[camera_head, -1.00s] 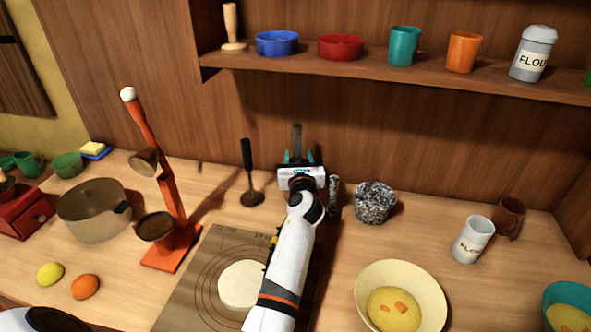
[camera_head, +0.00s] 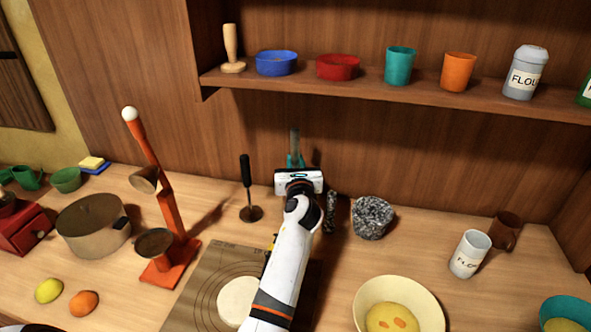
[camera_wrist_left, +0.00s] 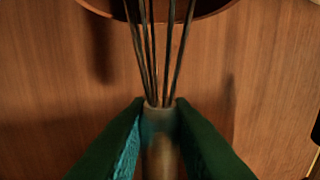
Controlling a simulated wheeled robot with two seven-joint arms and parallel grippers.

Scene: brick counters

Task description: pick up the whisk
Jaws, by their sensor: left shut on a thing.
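The whisk (camera_head: 295,142) stands upright by the back wall, with only a narrow grey-brown part showing above my left gripper (camera_head: 296,161) in the head view. In the left wrist view, the whisk's thin metal wires (camera_wrist_left: 153,50) run up from its handle. The teal fingers of my left gripper (camera_wrist_left: 160,125) are shut on that handle from both sides. The whisk's lower part is hidden behind my gripper in the head view, so I cannot tell whether it touches the counter. My right gripper is not in view.
A black-handled tool (camera_head: 247,190) stands left of my gripper. A speckled pestle (camera_head: 330,212) and mortar (camera_head: 373,218) stand close on the right. A shelf (camera_head: 400,98) with cups and bowls juts out above. A board (camera_head: 205,285) with dough lies under my arm.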

